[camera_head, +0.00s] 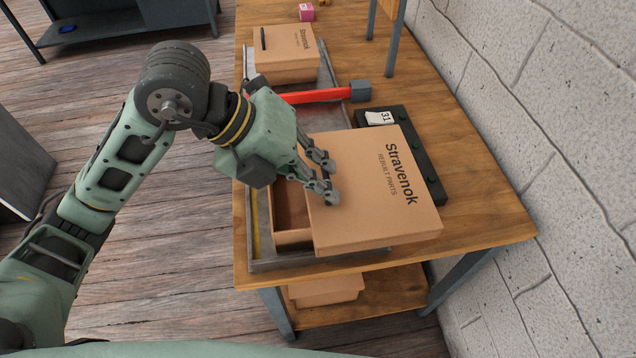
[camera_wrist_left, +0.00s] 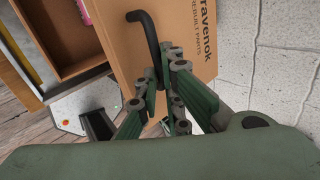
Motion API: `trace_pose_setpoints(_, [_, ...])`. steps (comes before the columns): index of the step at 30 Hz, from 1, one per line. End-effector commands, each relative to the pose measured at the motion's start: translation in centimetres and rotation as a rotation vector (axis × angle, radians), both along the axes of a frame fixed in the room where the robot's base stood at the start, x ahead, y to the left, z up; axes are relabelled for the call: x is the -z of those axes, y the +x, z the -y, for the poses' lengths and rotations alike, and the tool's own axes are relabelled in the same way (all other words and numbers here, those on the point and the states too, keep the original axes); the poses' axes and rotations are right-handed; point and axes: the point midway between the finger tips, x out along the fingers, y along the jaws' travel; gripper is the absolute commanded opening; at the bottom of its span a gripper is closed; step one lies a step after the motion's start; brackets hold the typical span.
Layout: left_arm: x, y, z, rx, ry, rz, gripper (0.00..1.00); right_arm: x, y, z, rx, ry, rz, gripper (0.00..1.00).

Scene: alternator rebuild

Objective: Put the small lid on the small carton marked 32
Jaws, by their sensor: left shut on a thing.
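My left gripper (camera_head: 326,176) is shut on the black handle (camera_wrist_left: 146,38) of a brown cardboard lid (camera_head: 375,205) printed "Stravenok Rebuilt Parts". In the head view the handle is hidden by my fingers. The lid lies over an open carton (camera_head: 293,237), shifted to the right so that the carton's left part stays uncovered. I cannot tell whether the lid touches the rim. The wrist view shows the lid (camera_wrist_left: 125,65) beside the open carton (camera_wrist_left: 95,68), with something pink inside. No number 32 is readable. My right gripper is not in view.
A grey tray (camera_head: 262,266) lies under the carton on the wooden table (camera_head: 480,205). A black strip (camera_head: 425,165) with a card reading 31 (camera_head: 380,118) is to the right. A red-handled tool (camera_head: 318,96) and a closed carton (camera_head: 285,55) lie farther back. A wall borders the right.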

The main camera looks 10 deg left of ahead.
Motion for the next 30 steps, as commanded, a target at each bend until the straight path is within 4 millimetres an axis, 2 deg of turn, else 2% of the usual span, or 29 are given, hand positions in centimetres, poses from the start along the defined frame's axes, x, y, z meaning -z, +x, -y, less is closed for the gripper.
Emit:
trace_pose_setpoints(7, [3.1, 2.9, -4.7, -0.011, 0.003, -0.01, 0.0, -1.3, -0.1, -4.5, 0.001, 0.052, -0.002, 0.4])
trace_pose_setpoints(10, [4.4, 4.0, -6.6, -0.008, 0.002, -0.009, 0.0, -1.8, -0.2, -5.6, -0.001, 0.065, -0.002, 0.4])
trace_pose_setpoints(13, [5.4, 5.0, -8.0, -0.006, 0.001, -0.007, 0.0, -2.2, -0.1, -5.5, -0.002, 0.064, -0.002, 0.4])
trace_pose_setpoints(18, [6.4, 5.8, -9.2, -0.002, 0.001, -0.002, 0.0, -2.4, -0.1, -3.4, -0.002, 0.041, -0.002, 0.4])
trace_pose_setpoints(23, [8.2, 5.7, -9.3, -0.002, -0.001, -0.007, 0.0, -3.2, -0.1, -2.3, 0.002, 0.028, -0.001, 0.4])
trace_pose_setpoints(27, [10.0, 5.8, -9.3, -0.003, -0.001, -0.003, 0.0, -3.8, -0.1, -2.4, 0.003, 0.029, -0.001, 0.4])
trace_pose_setpoints(30, [10.5, 5.8, -9.3, -0.002, 0.001, -0.001, 0.0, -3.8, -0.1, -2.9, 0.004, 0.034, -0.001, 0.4])
